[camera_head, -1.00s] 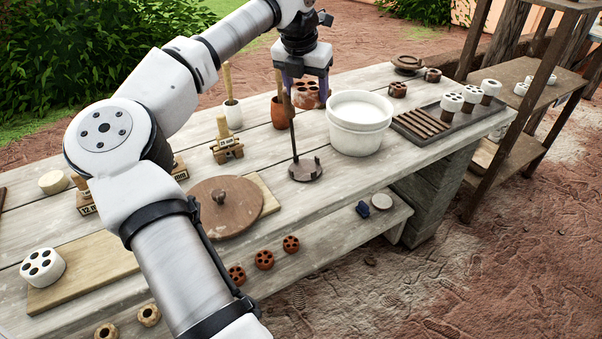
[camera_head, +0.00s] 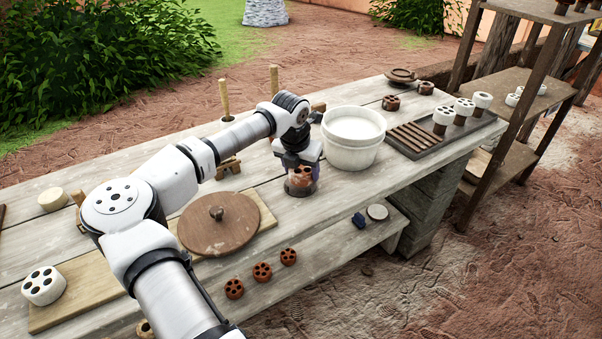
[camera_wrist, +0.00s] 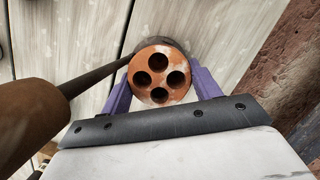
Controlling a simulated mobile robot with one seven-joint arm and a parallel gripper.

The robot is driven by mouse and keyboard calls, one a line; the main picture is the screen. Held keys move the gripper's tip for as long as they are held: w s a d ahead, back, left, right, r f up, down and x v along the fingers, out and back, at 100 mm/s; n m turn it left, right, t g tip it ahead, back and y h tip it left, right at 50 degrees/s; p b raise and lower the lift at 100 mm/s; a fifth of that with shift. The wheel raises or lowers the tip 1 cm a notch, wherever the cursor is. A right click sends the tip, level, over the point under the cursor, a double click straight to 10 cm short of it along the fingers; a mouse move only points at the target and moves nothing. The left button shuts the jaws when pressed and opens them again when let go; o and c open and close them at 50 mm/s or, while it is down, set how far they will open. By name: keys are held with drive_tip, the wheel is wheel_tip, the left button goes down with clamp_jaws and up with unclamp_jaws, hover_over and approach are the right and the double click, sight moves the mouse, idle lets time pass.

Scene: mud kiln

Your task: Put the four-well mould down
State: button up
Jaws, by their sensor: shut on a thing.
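The four-well mould (camera_wrist: 158,62) is a round terracotta-orange block with four dark holes in its top and whitish smears. In the wrist view it is upright between my two purple fingers, and my gripper (camera_wrist: 162,82) is shut on it. In the head view the mould (camera_head: 300,177) is low over the dark round base (camera_head: 300,192) of a stand near the table's front edge. Whether its underside touches that base cannot be told. The stand's slanting rod (camera_wrist: 97,74) and brown knob (camera_wrist: 32,115) are left of the mould in the wrist view.
A white bucket (camera_head: 353,155) stands close right of my gripper. A round wooden lid (camera_head: 215,238) lies on a board to the left. A dark tray (camera_head: 410,147) with white-topped pieces is farther right. Red holed pieces (camera_head: 262,272) are on the lower shelf.

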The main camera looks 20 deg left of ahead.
wheel_tip(320, 180, down, 2)
drive_tip(key=shift+f, duration=0.1)
drive_tip(key=o, duration=1.2)
